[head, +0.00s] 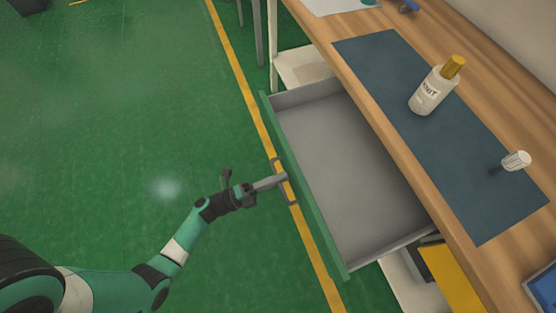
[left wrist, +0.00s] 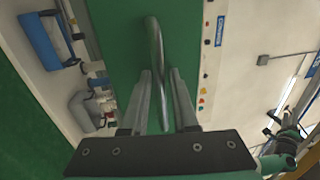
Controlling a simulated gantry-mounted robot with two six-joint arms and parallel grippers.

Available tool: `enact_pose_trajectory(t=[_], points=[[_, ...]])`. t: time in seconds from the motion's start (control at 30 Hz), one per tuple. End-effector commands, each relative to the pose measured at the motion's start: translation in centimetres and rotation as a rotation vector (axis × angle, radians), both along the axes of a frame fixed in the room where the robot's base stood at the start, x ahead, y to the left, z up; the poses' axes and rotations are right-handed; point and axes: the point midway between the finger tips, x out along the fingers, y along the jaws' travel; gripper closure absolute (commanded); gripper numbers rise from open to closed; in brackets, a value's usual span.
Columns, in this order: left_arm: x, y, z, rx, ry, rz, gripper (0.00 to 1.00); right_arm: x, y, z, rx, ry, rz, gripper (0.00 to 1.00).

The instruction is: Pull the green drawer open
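The green drawer (head: 309,205) stands pulled well out from under the wooden desk in the head view. Its grey inside (head: 345,165) is empty. The drawer's metal handle (head: 291,202) is on the green front; it also shows in the left wrist view (left wrist: 157,55) against that front. My left gripper (head: 284,178) is at the handle. In the left wrist view its two fingers (left wrist: 160,85) stand on either side of the handle, with a narrow gap visible, so it looks open around it.
On the desk (head: 370,60) lies a dark blue mat (head: 430,140) with a gold-capped bottle (head: 434,88) and a small white-topped object (head: 516,160). A yellow item (head: 450,277) is under the desk beside the drawer. The green floor (head: 110,110) left of the drawer is clear.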

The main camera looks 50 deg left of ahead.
Motion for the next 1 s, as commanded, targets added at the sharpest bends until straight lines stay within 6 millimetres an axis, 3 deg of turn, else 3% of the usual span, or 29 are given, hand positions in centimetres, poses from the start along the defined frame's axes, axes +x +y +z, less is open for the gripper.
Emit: enact_pose_trajectory(t=[0.47, 1.0], points=[[-0.5, 0.3, -0.1, 0.000, 0.001, 0.004, 0.73, 0.0, 0.0, 0.2, 0.000, 0.000, 0.000, 0.50], [-9.4, 3.7, -1.9, 0.001, 0.001, 0.007, 0.73, 0.0, 0.0, 1.3, 0.000, 0.000, 0.000, 0.50]])
